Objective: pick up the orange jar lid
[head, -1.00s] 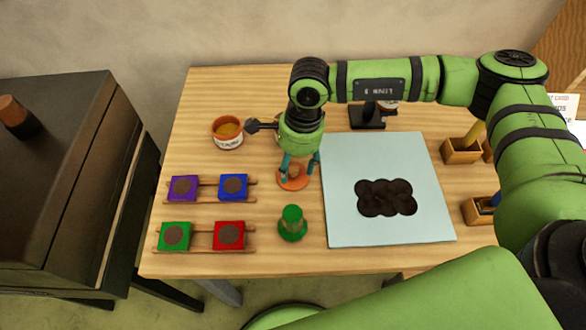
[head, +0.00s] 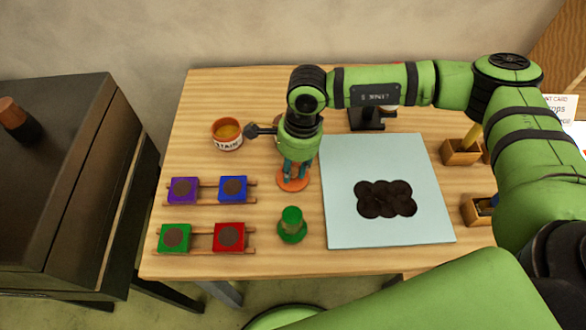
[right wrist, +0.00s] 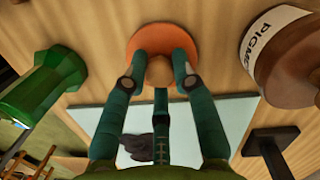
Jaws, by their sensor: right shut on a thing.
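The orange jar lid (head: 292,182) is a flat round disc on the wooden table, left of the pale blue panel. In the right wrist view the lid (right wrist: 160,45) shows a tan knob (right wrist: 160,71) at its middle. My right gripper (head: 295,172) points down over the lid, its teal fingers closed on the knob. In the right wrist view the fingertips of the right gripper (right wrist: 160,80) sit on both sides of the knob. The lid appears to rest on the table; any gap under it cannot be told. My left gripper is not in view.
An open jar (head: 227,134) is at the back left. Purple, blue, green and red blocks (head: 229,236) sit on wooden racks at left. The pale blue panel (head: 345,228) with dark blobs lies to the right, wooden boxes (head: 461,153) beyond.

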